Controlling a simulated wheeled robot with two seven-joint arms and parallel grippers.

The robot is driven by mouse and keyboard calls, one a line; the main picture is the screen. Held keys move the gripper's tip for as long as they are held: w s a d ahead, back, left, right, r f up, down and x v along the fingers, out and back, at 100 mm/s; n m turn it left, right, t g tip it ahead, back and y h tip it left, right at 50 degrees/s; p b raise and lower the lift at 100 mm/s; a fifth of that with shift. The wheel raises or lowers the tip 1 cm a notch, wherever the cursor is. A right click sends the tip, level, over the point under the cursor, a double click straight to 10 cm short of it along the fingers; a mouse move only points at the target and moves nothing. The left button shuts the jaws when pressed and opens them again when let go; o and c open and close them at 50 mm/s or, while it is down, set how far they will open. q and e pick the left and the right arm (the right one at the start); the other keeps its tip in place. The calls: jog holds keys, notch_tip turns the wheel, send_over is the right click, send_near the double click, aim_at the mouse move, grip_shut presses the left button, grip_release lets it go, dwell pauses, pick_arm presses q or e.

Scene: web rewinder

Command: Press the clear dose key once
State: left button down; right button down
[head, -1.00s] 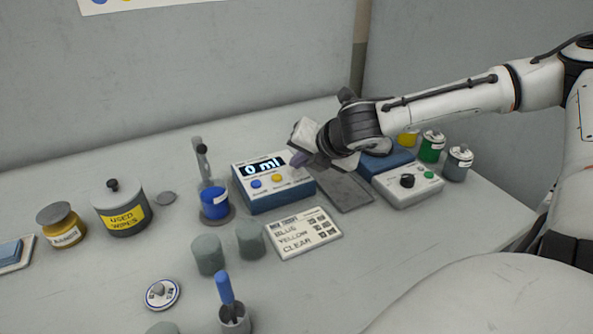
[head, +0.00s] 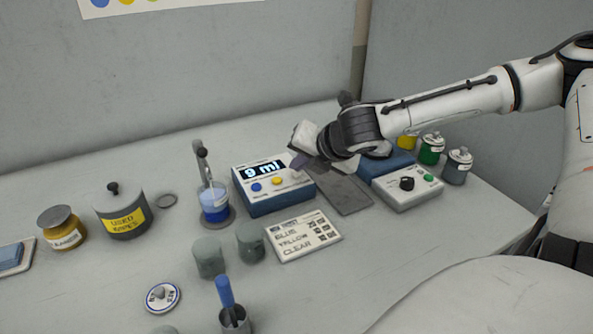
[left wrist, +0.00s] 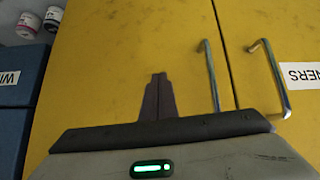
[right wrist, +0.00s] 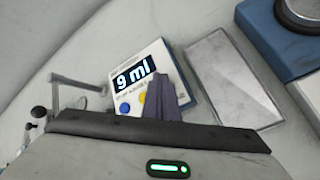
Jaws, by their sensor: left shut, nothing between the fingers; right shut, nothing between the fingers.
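The blue and white dosing unit (head: 273,200) reads "9 ml" on its display (head: 260,170). Its blue key (head: 256,187) and yellow key (head: 277,181) show. My right gripper (head: 298,163) is shut and empty, with its fingertips over the right part of the key panel. In the right wrist view the fingers (right wrist: 168,88) cover the panel to the right of the yellow key (right wrist: 143,97); I cannot tell if they touch a key. A cup (head: 214,203) with blue in it stands under the spout. My left gripper (left wrist: 159,77) is shut and empty before yellow doors.
A dose card (head: 303,237) lies in front of the unit, with two grey cups (head: 208,257) beside it. A grey plate (head: 341,191) and a box with a black knob (head: 407,183) stand right. A used-wipes pot (head: 123,213) stands left.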

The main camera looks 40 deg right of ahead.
jog(key=shift+r, duration=0.45)
notch_tip(320, 180, up, 5)
jog(key=p, duration=0.5)
dwell(0.6)
